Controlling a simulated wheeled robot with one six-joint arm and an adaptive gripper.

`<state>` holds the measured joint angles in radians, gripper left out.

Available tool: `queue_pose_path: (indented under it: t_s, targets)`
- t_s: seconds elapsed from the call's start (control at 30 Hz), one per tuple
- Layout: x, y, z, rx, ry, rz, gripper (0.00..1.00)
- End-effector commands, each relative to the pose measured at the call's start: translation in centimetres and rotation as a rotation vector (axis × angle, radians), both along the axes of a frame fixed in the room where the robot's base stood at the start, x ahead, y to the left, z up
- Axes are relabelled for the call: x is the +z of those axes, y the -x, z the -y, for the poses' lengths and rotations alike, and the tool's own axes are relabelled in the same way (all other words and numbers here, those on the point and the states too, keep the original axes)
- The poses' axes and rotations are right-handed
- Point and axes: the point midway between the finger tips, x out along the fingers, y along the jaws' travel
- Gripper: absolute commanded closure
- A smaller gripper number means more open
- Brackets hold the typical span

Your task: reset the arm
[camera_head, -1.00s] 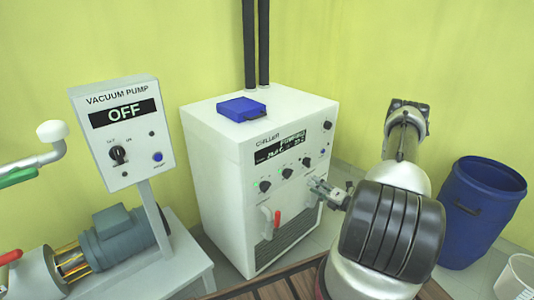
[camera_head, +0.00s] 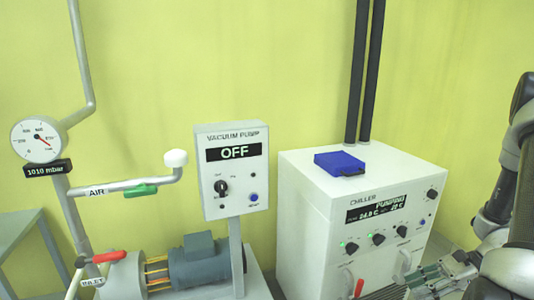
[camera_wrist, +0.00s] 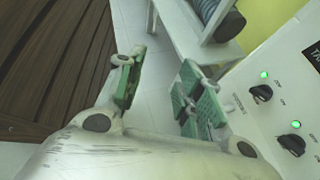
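My gripper (camera_head: 440,280) is at the lower right in the head view, close to the front of the white chiller (camera_head: 312,245), with my arm coming in from the right edge. In the wrist view my gripper (camera_wrist: 158,78) shows two fingers with green pads, spread apart with nothing between them. The gripper is open and empty. The chiller's panel with dark knobs and green lights (camera_wrist: 270,100) stands just right of the fingers. I cannot tell from these views whether a finger touches it.
A vacuum pump control box (camera_head: 233,195) reading OFF stands left of the chiller. A blue box (camera_head: 340,163) lies on the chiller's top. A pressure gauge (camera_head: 38,139) and pipe are at far left. Wooden slats (camera_wrist: 50,70) and pale floor show in the wrist view.

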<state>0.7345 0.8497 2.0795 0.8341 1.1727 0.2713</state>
Motion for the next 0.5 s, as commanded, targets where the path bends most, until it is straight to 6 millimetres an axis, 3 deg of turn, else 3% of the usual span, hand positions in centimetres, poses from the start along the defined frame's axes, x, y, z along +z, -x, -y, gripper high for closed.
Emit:
queue_pose_path:
  t_s: [0.03, 0.1, 0.5]
  targets:
    - [2.2, 0.8, 0.0, 0.113, 0.068, 0.058, 0.63]
    - [4.7, 2.2, 0.3, 0.275, 0.157, 0.134, 0.63]
    - [17.8, 6.8, 1.7, 1.055, 0.634, 0.528, 0.63]
